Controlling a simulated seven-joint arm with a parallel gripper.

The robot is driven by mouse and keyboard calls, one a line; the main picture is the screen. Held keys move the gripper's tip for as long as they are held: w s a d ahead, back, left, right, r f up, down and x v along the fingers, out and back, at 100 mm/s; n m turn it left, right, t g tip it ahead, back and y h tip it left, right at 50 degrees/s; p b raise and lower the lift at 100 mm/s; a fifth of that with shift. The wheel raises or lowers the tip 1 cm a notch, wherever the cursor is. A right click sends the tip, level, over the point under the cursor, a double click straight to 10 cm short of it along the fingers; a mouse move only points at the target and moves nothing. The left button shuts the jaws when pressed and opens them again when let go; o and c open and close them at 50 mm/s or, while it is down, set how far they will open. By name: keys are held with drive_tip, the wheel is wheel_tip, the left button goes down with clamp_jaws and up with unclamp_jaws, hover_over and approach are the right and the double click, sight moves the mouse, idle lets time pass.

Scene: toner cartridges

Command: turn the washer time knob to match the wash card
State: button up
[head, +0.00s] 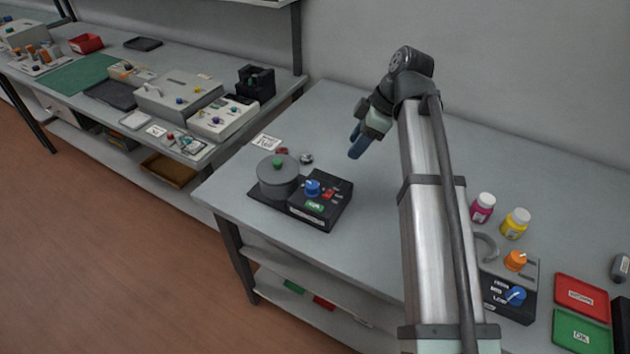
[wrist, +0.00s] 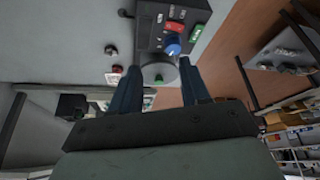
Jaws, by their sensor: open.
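The washer is a black unit with a grey round drum (head: 278,178) topped by a green knob, and a control panel (head: 335,208) beside it. A blue knob (head: 313,187) with a light pointer sits on the panel; it also shows in the wrist view (wrist: 172,47). Its exact setting is too small to read. A white card (head: 265,142) with dark writing, likely the wash card, lies behind the drum; its text is not legible. My gripper (head: 356,145) is open and empty, above the table, behind and right of the washer. In the wrist view the washer shows between and beyond the fingers.
A red switch (head: 328,195) and a green label (head: 314,206) sit beside the blue knob. A small red item and a metal part (head: 307,157) lie near the card. Bottles (head: 482,207), another knob box (head: 512,293) and red and green trays stand at the right.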

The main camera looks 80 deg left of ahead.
sight(313, 185)
drive_tip(key=shift+n+h, duration=0.4)
drive_tip(key=shift+n, duration=0.1)
drive_tip(key=s+f, duration=0.3)
drive_tip(key=f, duration=0.1)
drive_tip(key=s+a+f, duration=0.1)
drive_tip(key=s+f, duration=0.2)
drive_tip(key=f, duration=0.1)
drive_tip(key=s+a+f, duration=0.1)
drive_tip(key=s+f, duration=0.2)
drive_tip(key=f, duration=0.1)
drive_tip(key=shift+s+f, duration=0.3)
drive_tip(key=shift+s, duration=0.05)
drive_tip(key=shift+a, duration=0.1)
drive_tip(key=c, duration=0.8)
drive_tip(key=shift+o, duration=0.2)
